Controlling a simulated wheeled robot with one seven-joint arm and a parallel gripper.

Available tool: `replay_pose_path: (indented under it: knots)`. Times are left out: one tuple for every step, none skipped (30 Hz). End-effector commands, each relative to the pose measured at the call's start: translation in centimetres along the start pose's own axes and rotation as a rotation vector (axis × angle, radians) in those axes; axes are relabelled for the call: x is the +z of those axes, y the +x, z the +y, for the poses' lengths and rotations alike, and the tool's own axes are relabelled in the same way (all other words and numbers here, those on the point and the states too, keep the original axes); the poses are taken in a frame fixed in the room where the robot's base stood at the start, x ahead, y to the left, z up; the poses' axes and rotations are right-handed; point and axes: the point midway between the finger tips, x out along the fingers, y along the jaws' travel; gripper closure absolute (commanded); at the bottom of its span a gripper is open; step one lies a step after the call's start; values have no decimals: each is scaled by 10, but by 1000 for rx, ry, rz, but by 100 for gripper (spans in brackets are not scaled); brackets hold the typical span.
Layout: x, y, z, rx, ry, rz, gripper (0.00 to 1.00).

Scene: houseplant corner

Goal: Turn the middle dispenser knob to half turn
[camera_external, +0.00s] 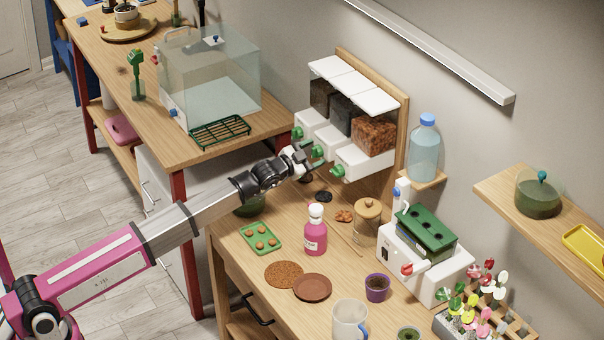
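The wall dispenser (353,84) has three bins with white lids, holding dark and reddish-brown contents. Each bin has a white front with a green knob. The middle knob (318,151) is at the centre, between the left knob (298,132) and the right knob (338,170). My gripper (311,158) is at the middle knob, reaching in from the left with its fingertips close to it. Whether the fingers touch or grip the knob is too small to tell. The knob's turn angle cannot be read clearly, and my gripper partly hides the area.
Below the dispenser, the wooden table holds a pink bottle (316,232), a green tray (261,237), a cork-lidded jar (366,220) and a white machine (428,262). A water bottle (424,152) stands on a bracket right of the dispenser. A glass case (211,75) stands left.

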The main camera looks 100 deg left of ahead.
Motion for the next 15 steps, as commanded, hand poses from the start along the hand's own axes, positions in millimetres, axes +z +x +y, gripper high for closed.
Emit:
replay_pose_path:
  knots:
    - [0,0,0,0,0,1,34]
    - [0,0,0,0,0,1,34]
    - [0,0,0,-1,0,2,34]
    - [-1,0,0,-1,0,2,34]
    - [-1,-1,0,-1,0,2,34]
    - [-1,-3,0,-1,0,2,34]
    - [-1,-4,0,-1,0,2,34]
    - [-1,-6,0,-1,0,3,34]
    - [-1,-10,0,-1,0,3,34]
    - [-1,-13,0,-1,0,3,34]
    - [0,-17,0,-1,0,3,34]
    - [0,-22,0,-1,0,3,34]
    - [0,-27,0,-1,0,2,34]
    - [0,-32,0,-1,0,2,34]
    - [0,-39,0,-1,0,2,34]
